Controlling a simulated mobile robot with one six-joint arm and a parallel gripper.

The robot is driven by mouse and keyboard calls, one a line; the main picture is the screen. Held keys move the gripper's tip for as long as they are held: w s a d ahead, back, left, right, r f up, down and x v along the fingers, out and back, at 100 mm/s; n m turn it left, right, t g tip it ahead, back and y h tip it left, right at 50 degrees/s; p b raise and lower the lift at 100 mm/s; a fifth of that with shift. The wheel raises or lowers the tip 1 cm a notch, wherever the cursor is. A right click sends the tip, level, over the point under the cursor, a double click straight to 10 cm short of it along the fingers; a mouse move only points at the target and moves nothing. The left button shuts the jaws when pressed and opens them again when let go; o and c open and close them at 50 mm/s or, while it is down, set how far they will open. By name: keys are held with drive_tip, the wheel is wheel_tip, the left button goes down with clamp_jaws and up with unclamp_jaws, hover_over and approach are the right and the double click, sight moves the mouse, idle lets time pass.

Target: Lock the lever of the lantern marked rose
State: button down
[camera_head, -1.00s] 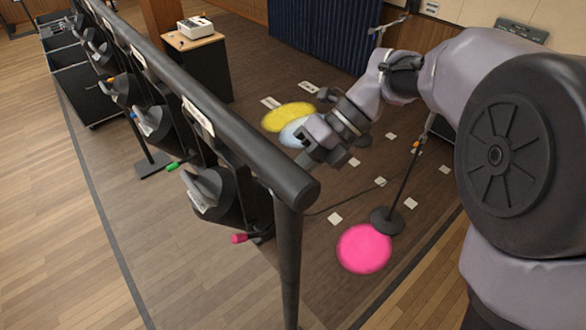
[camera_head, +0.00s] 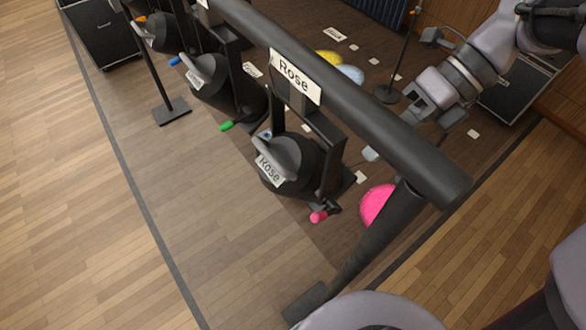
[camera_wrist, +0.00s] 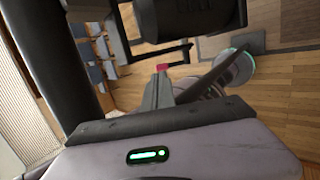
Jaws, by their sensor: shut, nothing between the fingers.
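The lantern marked Rose (camera_head: 290,165) hangs under the dark bar (camera_head: 370,110), a white Rose card (camera_head: 295,77) on the bar above it and another label on its body.
Lanterns with green (camera_head: 226,126) and blue (camera_head: 173,61) levers hang farther along the bar. The bar's slanting end post (camera_head: 375,235) stands just right of the pink lever. A pink light spot (camera_head: 376,205) lies on the floor behind. The wooden floor at left is open.

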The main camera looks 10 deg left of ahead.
drive_tip(key=b, duration=0.1)
approach(323, 214)
drive_tip(key=x, duration=0.5)
drive_tip(key=shift+w+a+f, duration=0.15)
drive_tip(key=shift+a+f, duration=0.05)
drive_tip(key=shift+f, duration=0.25)
drive_tip(key=shift+s+a+f, duration=0.1)
drive_tip(key=shift+s+f, duration=0.2)
drive_tip(key=shift+f, duration=0.15)
drive_tip(key=shift+a, duration=0.15)
drive_tip(key=shift+s+a+f, duration=0.15)
drive_tip(key=shift+s+a, duration=0.05)
drive_tip(key=shift+s, duration=0.1)
